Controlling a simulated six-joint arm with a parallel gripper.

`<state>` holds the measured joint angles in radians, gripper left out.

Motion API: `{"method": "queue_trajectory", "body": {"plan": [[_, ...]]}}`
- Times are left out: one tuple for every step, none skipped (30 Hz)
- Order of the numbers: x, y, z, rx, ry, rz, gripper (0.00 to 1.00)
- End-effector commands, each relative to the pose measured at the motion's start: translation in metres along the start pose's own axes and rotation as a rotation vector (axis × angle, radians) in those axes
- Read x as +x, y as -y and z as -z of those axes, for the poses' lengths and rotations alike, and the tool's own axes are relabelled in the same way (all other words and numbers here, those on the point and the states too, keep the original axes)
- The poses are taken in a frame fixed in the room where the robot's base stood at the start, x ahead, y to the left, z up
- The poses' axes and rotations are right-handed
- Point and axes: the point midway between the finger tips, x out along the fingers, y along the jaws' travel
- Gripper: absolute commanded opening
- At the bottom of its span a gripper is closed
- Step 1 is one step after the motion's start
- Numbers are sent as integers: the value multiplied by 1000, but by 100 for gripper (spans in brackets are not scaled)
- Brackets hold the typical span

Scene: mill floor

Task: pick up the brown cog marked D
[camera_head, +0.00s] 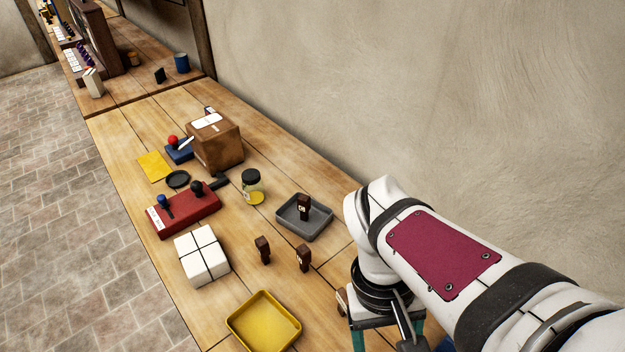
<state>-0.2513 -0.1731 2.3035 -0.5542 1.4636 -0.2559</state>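Three small dark brown upright pieces are in view. One brown piece (304,207) stands in the grey tray (319,234). Another brown piece (263,250) stands on the bare wood, and a third brown piece (303,258) stands just right of it. Pale marks show on them, but I cannot read which is D. My gripper (387,340) is at the bottom edge, right of and nearer than the pieces. Its teal fingers stand wide apart, with their tips cut off by the frame. I see nothing held between them.
A yellow tray (236,318) lies in front of the pieces. A white block (202,251) and a red lever box (184,214) stand to the left. A jar (251,180) and a brown carton (216,147) stand farther back. The wall borders the bench's right side.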

Motion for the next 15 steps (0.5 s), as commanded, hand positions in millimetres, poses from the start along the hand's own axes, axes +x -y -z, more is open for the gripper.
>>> {"method": "queue_trajectory", "body": {"plan": [[0,4,30,-227,49,-132,72],[1,7,49,-370,75,-220,72],[2,17,78,-563,113,-342,72],[4,27,99,-707,143,-436,72],[7,41,120,-848,173,-533,72],[12,64,147,-1024,213,-661,72],[17,82,164,-1145,243,-754,72],[22,102,178,-1254,272,-843,72],[30,127,194,-1381,307,-954,72],[35,145,203,-1460,331,-1029,72],[41,161,209,-1526,352,-1095,72],[47,179,216,-1597,376,-1170,72],[50,190,219,-1636,390,-1214,72],[53,198,221,-1666,400,-1249,72],[56,205,224,-1694,412,-1282,72]]}}
